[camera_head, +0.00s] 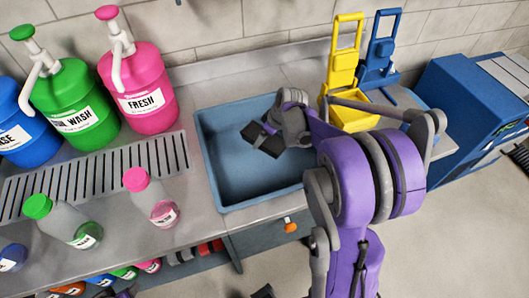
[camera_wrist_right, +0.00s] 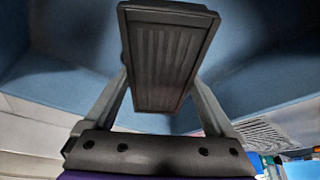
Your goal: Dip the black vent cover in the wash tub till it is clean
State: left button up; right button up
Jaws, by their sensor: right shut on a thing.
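The black vent cover (camera_wrist_right: 163,65) is a dark rectangular panel with ridged slats inside a raised frame. It is held between the two fingers of my right gripper (camera_head: 266,138), which is shut on it. The gripper and cover are inside the outline of the blue wash tub (camera_head: 205,150), toward its far right part. In the right wrist view, blue tub walls (camera_wrist_right: 60,70) surround the cover. The cover's face looks dark grey; I cannot tell whether dirt is on it. Whether it touches liquid is unclear. My left gripper is not identifiable in view.
Green (camera_head: 70,105) and pink (camera_head: 138,85) pump jugs stand left of the tub, behind a slotted drain (camera_head: 100,175). Small green-capped (camera_head: 62,222) and pink-capped (camera_head: 152,197) bottles stand in front.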

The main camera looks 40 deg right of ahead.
pick_arm(q)
jog(key=shift+w+r+p, duration=0.3)
jog(key=shift+r+p, duration=0.2)
jog(key=shift+r, duration=0.3)
jog(key=shift+w+r+p, duration=0.3)
jog(key=shift+r+p, duration=0.25)
jog(key=shift+r, duration=0.2)
jog(key=shift+w+r+p, duration=0.3)
jog(key=shift+r+p, duration=0.2)
jog(key=shift+r, duration=0.3)
pick_arm(e)
jog(key=shift+r, duration=3.25)
jog(key=shift+r+p, duration=0.6)
jog(key=shift+r, duration=0.75)
pick_arm(q)
jog(key=r, duration=0.1)
jog(key=w+r, duration=0.1)
jog(key=shift+w+r+t, duration=0.25)
jog(key=shift+r+t, duration=0.05)
jog(key=shift+r, duration=0.05)
pick_arm(e)
jog(key=shift+w+r, duration=0.1)
jog(key=shift+r, duration=0.5)
pick_arm(q)
jog(key=shift+s, duration=0.15)
